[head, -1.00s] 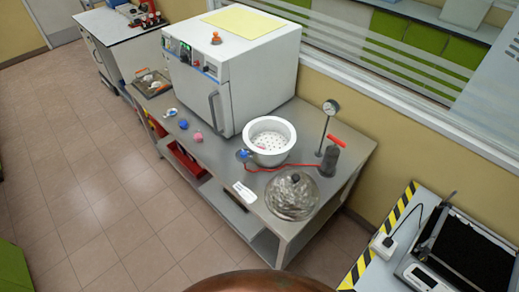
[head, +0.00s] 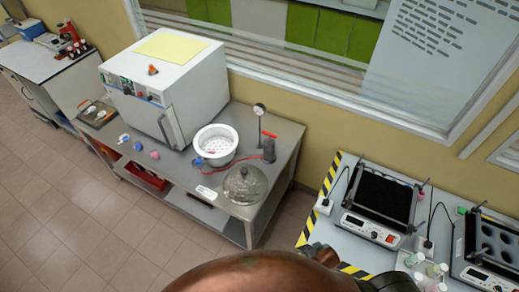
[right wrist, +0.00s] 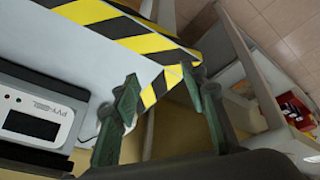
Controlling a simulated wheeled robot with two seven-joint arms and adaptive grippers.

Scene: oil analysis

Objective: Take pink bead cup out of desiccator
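The desiccator (head: 232,147) is a white round bowl with a perforated plate, standing open on the metal bench. A small pink spot (head: 211,152) shows inside it, perhaps the pink bead cup, too small to be sure. The clear domed lid (head: 245,186) lies on the bench in front of the bowl. My right gripper (right wrist: 166,92) has its two green fingers apart with nothing held between them. In the right wrist view it is by a yellow-and-black striped bench edge, away from the desiccator. My left gripper is not in view.
A white oven (head: 160,85) stands left of the desiccator. A gauge (head: 259,109) and a dark cylinder with a red handle (head: 269,148) stand behind it. Small blue (head: 138,146) and pink (head: 154,155) items lie by the oven. A striped-edge bench (head: 335,190) with instruments is right.

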